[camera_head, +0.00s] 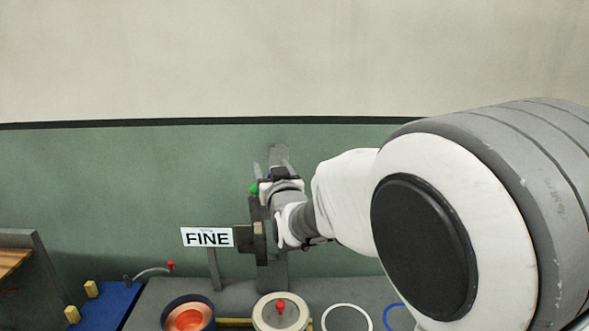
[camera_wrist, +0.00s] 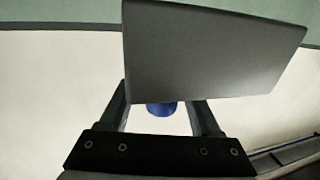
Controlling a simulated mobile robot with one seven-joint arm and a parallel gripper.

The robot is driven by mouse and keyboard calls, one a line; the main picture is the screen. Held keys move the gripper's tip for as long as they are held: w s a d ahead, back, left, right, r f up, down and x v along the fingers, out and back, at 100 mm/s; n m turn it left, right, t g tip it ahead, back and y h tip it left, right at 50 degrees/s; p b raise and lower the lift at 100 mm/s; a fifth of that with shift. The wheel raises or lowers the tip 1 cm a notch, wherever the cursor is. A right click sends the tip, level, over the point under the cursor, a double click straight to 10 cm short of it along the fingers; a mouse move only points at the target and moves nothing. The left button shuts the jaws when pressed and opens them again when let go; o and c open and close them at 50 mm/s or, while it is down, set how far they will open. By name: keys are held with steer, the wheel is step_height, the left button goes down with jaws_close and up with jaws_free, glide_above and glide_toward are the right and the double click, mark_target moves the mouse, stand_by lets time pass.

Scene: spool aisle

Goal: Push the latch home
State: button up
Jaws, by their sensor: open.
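My gripper (camera_wrist: 162,108) is open in the wrist view, its two dark fingers apart. A blue rounded piece (camera_wrist: 161,109) shows between the fingers, partly covered by a grey flat plate (camera_wrist: 215,50) that spans the area beyond the fingertips. I cannot tell whether the fingers touch either one. In the head view my gripper (camera_head: 275,177) is at a dark upright fixture beside a green ball (camera_head: 253,188). My wrist hides much of this fixture, and I cannot make out which part is the latch.
A white sign reading FINE (camera_head: 207,237) stands left of the fixture. Below are a copper-coloured spool (camera_head: 190,318), a pale disc with a red knob (camera_head: 268,322) and a white ring (camera_head: 346,320). A blue mat (camera_head: 106,305) with yellow blocks lies at the lower left.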

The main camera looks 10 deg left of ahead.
steer(key=b+v, duration=0.1)
steer(key=v, duration=1.6)
steer(key=shift+s+d, duration=0.2)
steer(key=s+d+f+m+g+h, duration=0.25)
steer(key=d+g, duration=0.25)
steer(key=d, duration=0.8)
steer(key=s+d+f+m+g+h, duration=0.1)
steer(key=s+d+f+g+h, duration=0.1)
steer(key=s+d, duration=0.4)
steer(key=s+d+f+m+g+h+p, duration=0.1)
steer(key=s+d+f+g+h, duration=0.1)
steer(key=s+d, duration=0.5)
steer(key=shift+s+f+m+g+h, duration=0.35)
steer(key=shift+s+g+h, duration=0.15)
steer(key=shift+g+h, duration=0.25)
steer(key=shift+a, duration=0.1)
